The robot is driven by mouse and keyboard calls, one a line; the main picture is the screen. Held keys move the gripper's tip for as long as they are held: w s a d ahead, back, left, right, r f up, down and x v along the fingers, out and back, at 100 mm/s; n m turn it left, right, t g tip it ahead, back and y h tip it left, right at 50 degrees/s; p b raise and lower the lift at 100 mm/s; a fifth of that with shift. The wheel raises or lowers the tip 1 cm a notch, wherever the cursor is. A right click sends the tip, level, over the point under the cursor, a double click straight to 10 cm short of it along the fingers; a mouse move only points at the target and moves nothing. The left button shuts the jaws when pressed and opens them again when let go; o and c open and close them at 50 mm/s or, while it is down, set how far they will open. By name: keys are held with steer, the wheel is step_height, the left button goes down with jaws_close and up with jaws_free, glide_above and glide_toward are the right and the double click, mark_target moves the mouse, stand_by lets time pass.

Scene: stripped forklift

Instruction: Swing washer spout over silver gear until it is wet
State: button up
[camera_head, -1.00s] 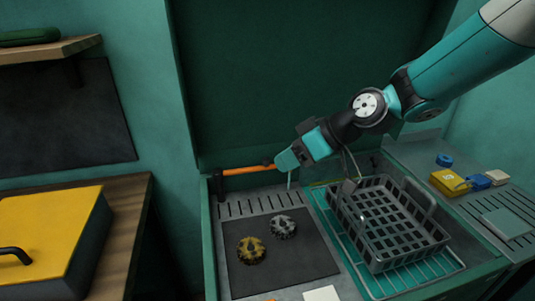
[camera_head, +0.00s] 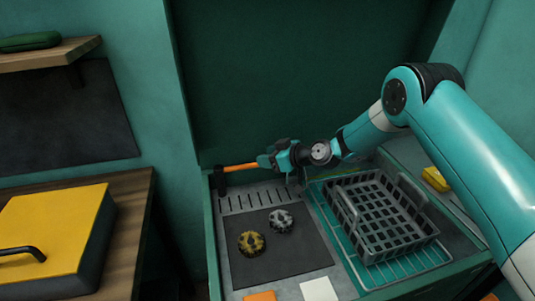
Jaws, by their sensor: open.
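The silver gear (camera_head: 281,220) lies on a dark mat in the washer basin, behind and right of a brass-coloured gear (camera_head: 251,243). Whether it is wet I cannot tell. My gripper (camera_head: 267,161) is open at the back of the basin, pointing left, by the right end of an orange bar (camera_head: 241,168) with a black head. Contact is unclear. A small grey piece (camera_head: 296,184) hangs just below my gripper, behind and slightly right of the silver gear. It may be the washer spout, but my arm hides its upper part.
A grey mesh basket (camera_head: 377,220) stands on a teal wire rack (camera_head: 418,266) at the right. A white square (camera_head: 319,289) and an orange one (camera_head: 260,296) lie at the front. The tall green lid (camera_head: 300,80) rises behind. A yellow case (camera_head: 55,225) sits left.

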steer(key=shift+w+a+f, duration=0.1)
steer(key=shift+a, duration=0.15)
